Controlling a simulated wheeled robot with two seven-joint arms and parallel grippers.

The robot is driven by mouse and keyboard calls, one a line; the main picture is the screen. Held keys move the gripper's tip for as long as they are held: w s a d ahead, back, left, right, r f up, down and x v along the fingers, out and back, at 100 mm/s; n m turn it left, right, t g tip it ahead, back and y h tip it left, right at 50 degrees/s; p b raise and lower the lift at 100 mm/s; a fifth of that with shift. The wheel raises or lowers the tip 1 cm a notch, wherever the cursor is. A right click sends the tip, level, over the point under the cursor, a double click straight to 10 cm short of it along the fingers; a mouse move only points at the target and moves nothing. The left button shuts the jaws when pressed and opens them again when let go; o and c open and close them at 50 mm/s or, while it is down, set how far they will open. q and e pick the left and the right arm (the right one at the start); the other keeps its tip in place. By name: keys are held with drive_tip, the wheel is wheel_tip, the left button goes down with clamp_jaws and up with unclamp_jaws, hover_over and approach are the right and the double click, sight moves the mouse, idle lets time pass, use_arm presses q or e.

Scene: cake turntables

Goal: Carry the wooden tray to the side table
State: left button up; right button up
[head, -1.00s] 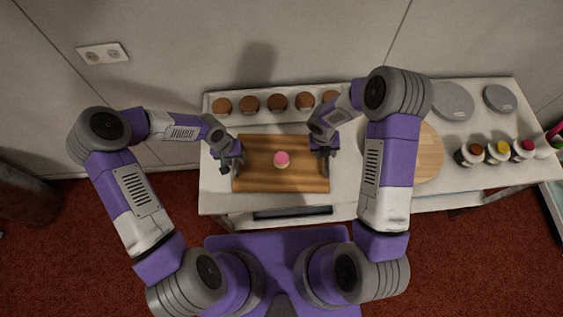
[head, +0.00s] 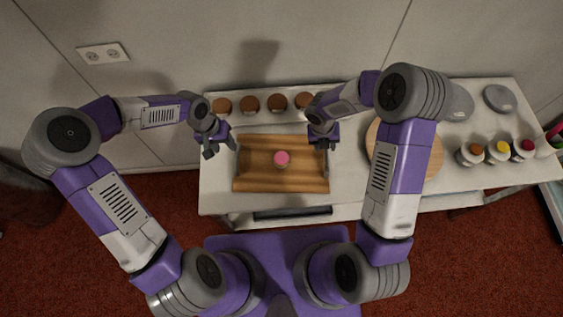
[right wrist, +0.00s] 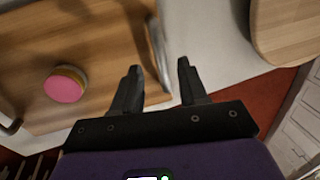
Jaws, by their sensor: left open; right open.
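The wooden tray (head: 255,177) lies on the white table in the head view, with a pink-topped cupcake (head: 282,158) on its middle. In the right wrist view the tray (right wrist: 105,40) fills the upper left, with the cupcake (right wrist: 65,86) on it and metal handles at its sides. My left gripper (head: 221,147) is open and empty, above and just left of the tray's left edge. My right gripper (head: 324,146) is open at the tray's right edge. In the right wrist view its two fingers (right wrist: 158,82) are apart with nothing clearly held between them.
The white table (head: 216,200) has several brown-topped jars (head: 250,103) along its back. A round wooden board (head: 428,168) lies right of the tray, partly behind my right arm. Grey discs (head: 497,98) and colored-topped jars (head: 502,151) stand farther right. A wall is behind.

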wheel_tip(320, 180, up, 7)
drive_tip(key=a, duration=0.1)
drive_tip(key=shift+a+f, duration=0.15)
idle(0.5)
